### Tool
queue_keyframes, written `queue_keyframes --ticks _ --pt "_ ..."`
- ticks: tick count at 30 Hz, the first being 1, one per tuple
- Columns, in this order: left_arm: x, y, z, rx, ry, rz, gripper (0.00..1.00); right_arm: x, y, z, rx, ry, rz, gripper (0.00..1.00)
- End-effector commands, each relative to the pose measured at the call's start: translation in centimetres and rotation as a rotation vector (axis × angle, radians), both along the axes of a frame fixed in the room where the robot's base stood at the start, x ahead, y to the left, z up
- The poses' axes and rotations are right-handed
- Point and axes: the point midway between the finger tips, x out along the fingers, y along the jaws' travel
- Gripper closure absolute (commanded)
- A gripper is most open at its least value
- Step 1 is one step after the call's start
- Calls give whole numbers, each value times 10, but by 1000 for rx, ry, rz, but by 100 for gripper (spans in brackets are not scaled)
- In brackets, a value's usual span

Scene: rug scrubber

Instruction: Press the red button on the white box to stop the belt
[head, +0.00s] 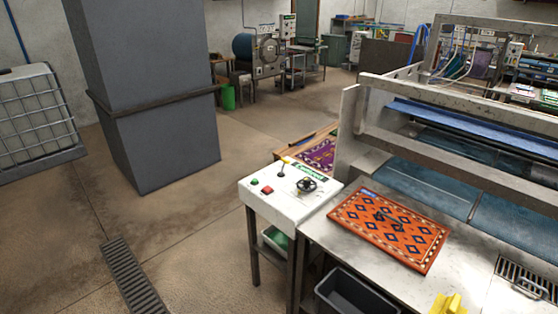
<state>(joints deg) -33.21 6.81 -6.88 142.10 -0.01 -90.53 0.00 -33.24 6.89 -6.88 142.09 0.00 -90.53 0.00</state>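The white box (283,205) stands on dark legs in the middle of the head view, at the left end of the machine. Its red button (267,190) is on the near left part of the top face and is uncovered. A green button (254,181) sits just behind it to the left. A black knob (307,185) is to the right, and a yellow-tipped lever (286,161) is at the back edge. The blue belt (423,184) of the machine lies to the right of the box; whether it runs cannot be told. Neither of my grippers is in view.
An orange patterned rug (388,229) lies on the metal table (335,243) right of the box. A yellow object (448,304) is at the bottom edge. A dark bin (355,293) stands below the table. A grey column (150,100) rises at left. The floor left of the box is free.

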Motion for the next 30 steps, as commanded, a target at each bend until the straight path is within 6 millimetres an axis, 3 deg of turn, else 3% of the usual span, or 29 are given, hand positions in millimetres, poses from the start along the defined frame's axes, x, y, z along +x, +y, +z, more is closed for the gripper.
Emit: queue_keyframes --ticks 5,30 --pt "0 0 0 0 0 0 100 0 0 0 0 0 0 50" --pt "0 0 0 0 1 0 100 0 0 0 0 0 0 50"
